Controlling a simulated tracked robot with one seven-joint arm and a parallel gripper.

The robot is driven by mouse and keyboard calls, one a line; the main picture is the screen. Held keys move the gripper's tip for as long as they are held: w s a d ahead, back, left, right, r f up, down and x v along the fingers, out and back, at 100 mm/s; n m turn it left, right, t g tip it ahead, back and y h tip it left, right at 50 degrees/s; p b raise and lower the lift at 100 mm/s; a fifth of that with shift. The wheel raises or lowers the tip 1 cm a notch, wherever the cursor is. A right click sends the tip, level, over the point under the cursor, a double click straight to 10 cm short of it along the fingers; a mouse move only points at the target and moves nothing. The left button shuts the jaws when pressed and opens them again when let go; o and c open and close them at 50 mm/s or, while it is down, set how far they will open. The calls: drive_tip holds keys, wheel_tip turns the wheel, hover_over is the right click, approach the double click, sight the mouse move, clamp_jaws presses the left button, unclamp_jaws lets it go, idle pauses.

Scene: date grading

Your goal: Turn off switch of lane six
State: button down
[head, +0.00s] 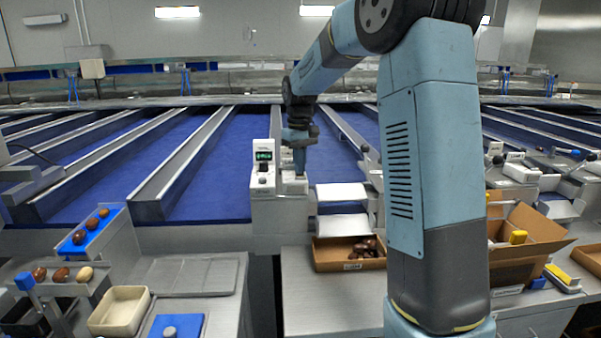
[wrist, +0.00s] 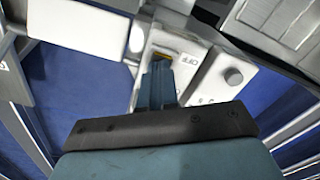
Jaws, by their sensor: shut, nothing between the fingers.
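A white control box (head: 263,172) with a green display and a dark knob stands at the end of a blue lane in the head view. My gripper (head: 300,172) is shut and points down at the box, just right of the display. A round knob (wrist: 234,76) and "OFF" lettering show beside the fingers. No lane number is readable.
White chutes (head: 342,208) lead to a cardboard box (head: 350,262) of dates, right of the control box. Blue lanes (head: 215,165) with metal dividers run behind. A tan tray (head: 120,310) and a blue tray with dates (head: 90,232) are at left. An open carton (head: 530,232) stands at right.

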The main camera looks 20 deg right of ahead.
drive_tip(key=shift+r, duration=3.25)
